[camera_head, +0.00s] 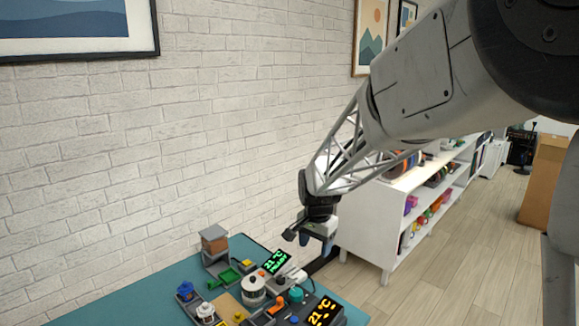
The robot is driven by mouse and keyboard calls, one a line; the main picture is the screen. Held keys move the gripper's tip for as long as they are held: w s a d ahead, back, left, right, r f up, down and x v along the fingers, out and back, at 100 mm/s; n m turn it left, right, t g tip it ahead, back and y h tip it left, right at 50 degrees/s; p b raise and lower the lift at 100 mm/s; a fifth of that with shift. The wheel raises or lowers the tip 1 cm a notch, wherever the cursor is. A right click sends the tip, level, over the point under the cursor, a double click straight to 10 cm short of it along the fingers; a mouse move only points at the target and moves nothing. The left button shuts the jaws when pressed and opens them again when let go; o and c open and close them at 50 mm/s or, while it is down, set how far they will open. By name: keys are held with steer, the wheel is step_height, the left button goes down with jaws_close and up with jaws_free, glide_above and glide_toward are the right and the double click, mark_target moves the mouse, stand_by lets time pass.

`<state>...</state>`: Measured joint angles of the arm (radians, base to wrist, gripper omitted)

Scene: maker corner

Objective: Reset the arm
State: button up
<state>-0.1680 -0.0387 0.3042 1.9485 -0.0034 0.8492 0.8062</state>
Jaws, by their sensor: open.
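My gripper (309,234) hangs at the end of my arm, over the right part of the teal table (110,308). It is open, and I see nothing held in it. Below and to its left are the things on the table: a small display with green digits (276,262), a display with amber digits (322,312), a white round pot (253,290) and a teal round piece (295,294). The gripper is apart from the white pot. Its exact height over the table is hard to tell.
A brown and grey box (214,241) stands at the table's back edge. A blue jar (186,291), a white jar (206,313) and a green piece (223,277) are nearby. A white brick wall (150,180) is behind. A white shelf (362,222) stands right of the gripper.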

steer(key=s+d+r+n, duration=0.1)
steer(key=s+d+r, duration=0.15)
steer(key=s, duration=0.25)
steer(key=s+d+r+n+t, duration=0.1)
steer(key=s+d+r, duration=0.15)
steer(key=s, duration=0.35)
steer(key=s+d+r+n, duration=0.1)
steer(key=s+d+r, duration=0.15)
steer(key=s, duration=0.25)
steer(key=s+d+n, duration=0.2)
steer(key=s, duration=0.8)
steer(key=s+d+n, duration=0.2)
steer(key=s, duration=0.8)
steer(key=shift+t, duration=0.4)
